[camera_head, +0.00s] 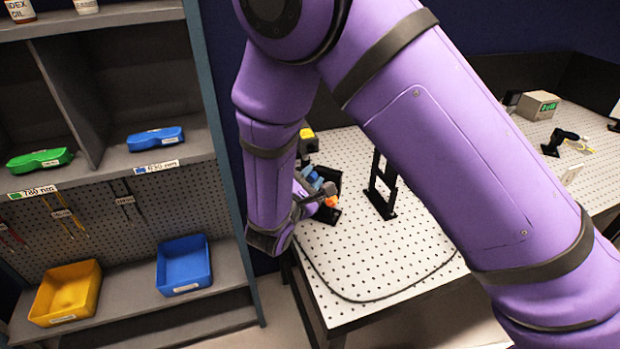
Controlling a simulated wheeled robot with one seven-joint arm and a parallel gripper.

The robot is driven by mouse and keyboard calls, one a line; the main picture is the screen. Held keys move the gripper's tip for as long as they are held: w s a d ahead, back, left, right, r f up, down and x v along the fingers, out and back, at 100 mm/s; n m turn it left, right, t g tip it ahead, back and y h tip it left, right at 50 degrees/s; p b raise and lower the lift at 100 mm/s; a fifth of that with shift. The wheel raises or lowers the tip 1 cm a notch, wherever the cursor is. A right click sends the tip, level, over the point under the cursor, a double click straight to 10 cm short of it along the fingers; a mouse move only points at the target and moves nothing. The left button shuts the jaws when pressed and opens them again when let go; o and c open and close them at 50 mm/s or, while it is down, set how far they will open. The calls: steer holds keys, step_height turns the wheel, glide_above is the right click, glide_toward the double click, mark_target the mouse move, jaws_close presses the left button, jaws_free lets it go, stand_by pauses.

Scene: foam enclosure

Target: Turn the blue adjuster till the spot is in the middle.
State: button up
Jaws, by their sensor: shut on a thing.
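The mount assembly stands at the left of the white perforated table (385,250), with a yellow-topped block (307,134) behind it. Small blue parts, which I take for the blue adjuster (314,178), show beside my wrist, and an orange part (331,201) lies just in front of them. My gripper (324,190) is small and partly hidden here; it comes in from the left at the adjuster and is shut on it. The exact contact between the jaws and the knob is too small to make out. No light spot can be seen in this view.
A black upright frame (381,186) stands right of the mount. A black cable (378,299) curves over the table. A box with a green display (538,106) stands at the back right. Shelves with a yellow bin (66,292) and a blue bin (183,265) are at left.

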steer(key=shift+f+n, duration=0.1)
steer(key=shift+n, duration=0.3)
steer(key=shift+s, duration=0.1)
steer(key=o, duration=0.9)
steer(key=v, duration=1)
steer(key=shift+s+a, duration=0.2)
steer(key=shift+s, duration=0.15)
